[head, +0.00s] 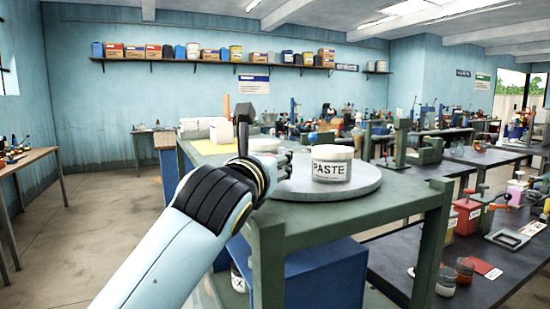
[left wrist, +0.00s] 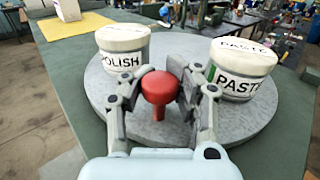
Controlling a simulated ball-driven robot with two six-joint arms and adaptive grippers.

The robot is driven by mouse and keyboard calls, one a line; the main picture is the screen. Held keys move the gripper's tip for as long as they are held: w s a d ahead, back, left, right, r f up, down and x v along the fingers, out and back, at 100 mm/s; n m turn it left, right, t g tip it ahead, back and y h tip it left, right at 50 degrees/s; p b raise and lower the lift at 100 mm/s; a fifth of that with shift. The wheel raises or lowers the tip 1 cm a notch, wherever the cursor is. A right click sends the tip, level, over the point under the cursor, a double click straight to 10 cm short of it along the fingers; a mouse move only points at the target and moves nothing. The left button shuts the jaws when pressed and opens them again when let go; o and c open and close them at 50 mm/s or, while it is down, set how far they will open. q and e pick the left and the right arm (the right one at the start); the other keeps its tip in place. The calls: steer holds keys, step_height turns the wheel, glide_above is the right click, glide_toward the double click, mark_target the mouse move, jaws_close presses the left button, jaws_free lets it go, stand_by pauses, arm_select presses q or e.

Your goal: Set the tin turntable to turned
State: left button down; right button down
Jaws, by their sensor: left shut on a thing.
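The tin turntable is a round grey disc (head: 350,190) on a green bench; it also shows in the left wrist view (left wrist: 165,132). A white tin marked PASTE (head: 331,163) stands upright on it, at the right in the left wrist view (left wrist: 242,70). A tin marked POLISH (left wrist: 123,50) stands at the left there; in the head view my gripper partly hides a white tin top. A red knob (left wrist: 158,88) stands up from the disc. My left gripper (head: 285,163) is shut on this knob, between its two fingers (left wrist: 170,90). My right gripper is not in view.
A white container (head: 221,132) stands behind on a yellow sheet. A dark bench (head: 480,285) at the right holds red containers and jars. Open floor (head: 95,215) lies at the left.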

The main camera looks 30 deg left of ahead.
arm_select(q)
steer(key=shift+s+d+f+y, duration=0.1)
steer(key=shift+d+f+y, duration=0.1)
steer(key=shift+f+y, duration=0.15)
stand_by(0.3)
steer(key=c, duration=1.5)
jaws_free()
steer(key=shift+s, duration=0.1)
steer(key=o, duration=0.5)
steer(key=shift+s+a+r, duration=0.1)
steer(key=shift+s+r, duration=0.2)
steer(key=shift+s, duration=0.05)
steer(key=shift+o, duration=0.2)
steer(key=shift+w, duration=0.2)
step_height(320, 180, up, 10)
steer(key=shift+f, duration=0.1)
steer(key=shift+c, duration=0.2)
